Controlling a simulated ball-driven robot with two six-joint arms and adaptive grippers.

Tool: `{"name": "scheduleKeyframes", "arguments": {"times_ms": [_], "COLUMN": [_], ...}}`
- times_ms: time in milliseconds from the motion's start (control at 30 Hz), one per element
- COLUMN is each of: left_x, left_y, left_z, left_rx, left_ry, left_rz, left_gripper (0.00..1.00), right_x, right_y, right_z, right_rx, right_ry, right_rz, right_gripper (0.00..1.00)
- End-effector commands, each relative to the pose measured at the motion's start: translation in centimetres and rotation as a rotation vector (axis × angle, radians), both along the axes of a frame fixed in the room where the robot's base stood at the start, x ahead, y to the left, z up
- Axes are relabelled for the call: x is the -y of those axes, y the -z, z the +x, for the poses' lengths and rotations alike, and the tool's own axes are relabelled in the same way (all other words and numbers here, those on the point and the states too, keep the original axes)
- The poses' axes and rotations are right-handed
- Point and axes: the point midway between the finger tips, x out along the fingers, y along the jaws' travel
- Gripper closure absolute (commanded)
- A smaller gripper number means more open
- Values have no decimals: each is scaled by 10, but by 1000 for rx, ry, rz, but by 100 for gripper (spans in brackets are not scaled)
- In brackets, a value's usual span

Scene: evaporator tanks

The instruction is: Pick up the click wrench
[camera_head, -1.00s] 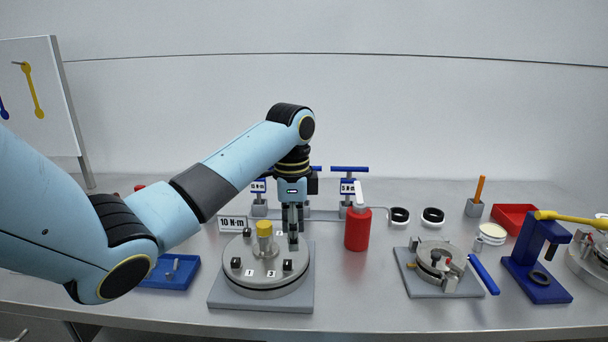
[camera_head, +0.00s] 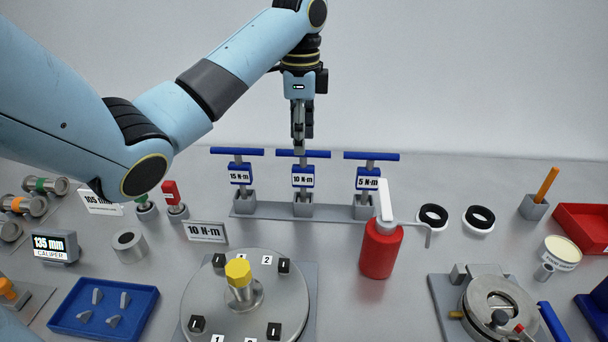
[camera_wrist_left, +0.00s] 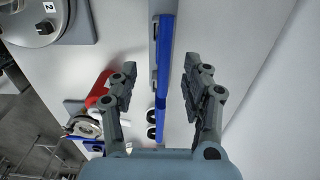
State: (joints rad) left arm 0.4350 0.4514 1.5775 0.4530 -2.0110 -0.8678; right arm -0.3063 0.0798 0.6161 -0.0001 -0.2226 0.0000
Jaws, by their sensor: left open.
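Three click wrenches with blue T-handles stand upright in a grey rack (camera_head: 268,211). Their labels read 15 N·m on the left wrench (camera_head: 240,174), 10 N·m on the middle wrench (camera_head: 303,180) and 5 N·m on the right wrench (camera_head: 368,183). A sign (camera_head: 206,233) in front reads 10 N·m. My left gripper (camera_head: 300,148) points down, open, at the middle wrench's handle. In the left wrist view, my left gripper (camera_wrist_left: 160,80) has its fingers apart, with blue handle bars (camera_wrist_left: 165,50) lined up between them. I cannot tell whether the fingers touch the handle. My right gripper is out of view.
A red bottle (camera_head: 381,250) with a white top stands just right of the rack's front. A round fixture with a yellow hex bolt (camera_head: 238,272) is in front. A blue tray (camera_head: 103,308) lies front left. Two black rings (camera_head: 433,216) lie to the right.

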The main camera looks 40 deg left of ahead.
Motion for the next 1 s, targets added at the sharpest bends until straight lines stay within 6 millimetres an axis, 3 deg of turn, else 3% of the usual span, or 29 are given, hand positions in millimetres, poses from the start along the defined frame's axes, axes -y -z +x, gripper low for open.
{"name": "scheduleKeyframes", "arguments": {"times_ms": [33, 200, 467, 700, 1000], "left_x": [0, 0, 0, -1, -1], "left_y": [14, 38, 50, 80, 94], "left_z": [0, 0, 2, 8, 8], "left_rx": [-1, 0, 1, 0, 0], "left_ry": [0, 0, 0, 0, 0], "left_rz": [-1, 0, 1, 0, 0], "left_gripper": [52, 52, 52, 52, 52], "right_x": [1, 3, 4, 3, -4], "right_y": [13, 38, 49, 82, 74], "right_z": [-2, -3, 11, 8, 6], "right_rx": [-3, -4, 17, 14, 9], "right_ry": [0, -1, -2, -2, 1], "right_rz": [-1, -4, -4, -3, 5], "right_gripper": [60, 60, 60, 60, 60]}}
